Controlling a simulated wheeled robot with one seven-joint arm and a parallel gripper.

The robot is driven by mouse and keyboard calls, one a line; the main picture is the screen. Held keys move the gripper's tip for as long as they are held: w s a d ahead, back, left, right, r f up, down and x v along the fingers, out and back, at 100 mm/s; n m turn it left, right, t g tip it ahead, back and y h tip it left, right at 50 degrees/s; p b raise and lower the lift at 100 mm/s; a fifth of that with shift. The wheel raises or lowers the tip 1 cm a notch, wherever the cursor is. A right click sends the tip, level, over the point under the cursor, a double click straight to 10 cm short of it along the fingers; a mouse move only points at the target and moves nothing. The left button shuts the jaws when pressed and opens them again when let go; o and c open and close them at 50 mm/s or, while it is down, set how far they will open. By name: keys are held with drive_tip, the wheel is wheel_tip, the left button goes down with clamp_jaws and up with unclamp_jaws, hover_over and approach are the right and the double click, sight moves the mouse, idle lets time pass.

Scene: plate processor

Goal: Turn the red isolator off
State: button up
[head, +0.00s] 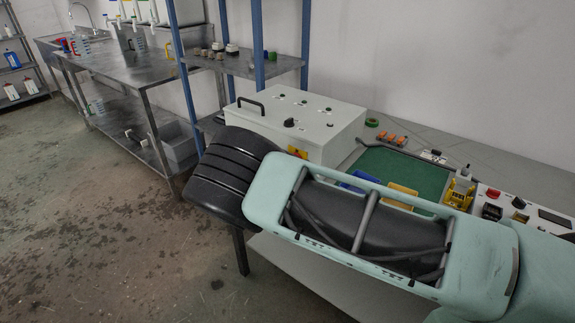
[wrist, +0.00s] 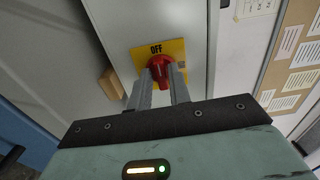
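The red isolator (wrist: 158,68) is a rotary knob on a yellow plate (wrist: 174,47) marked OFF at its upper edge, fixed to a pale panel in the wrist view. Its handle points down in the picture, roughly away from the OFF mark. My gripper (wrist: 160,76) is at the knob, with one grey finger on each side of the handle. The fingers are apart; whether either touches the handle is hard to see.
A white control box (head: 296,117) with a black handle and small knobs stands on the bench beside my arm. A green mat (head: 403,170) lies to its right. Blue shelf posts (head: 184,70) rise behind. A tan block (wrist: 112,84) sits left of the knob. The floor at left is clear.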

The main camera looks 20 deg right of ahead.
drive_tip(key=shift+o, duration=0.8)
drive_tip(key=b+v, duration=0.3)
drive_tip(key=v, duration=1.4)
drive_tip(key=shift+s+a+b, duration=0.15)
drive_tip(key=shift+b, duration=0.15)
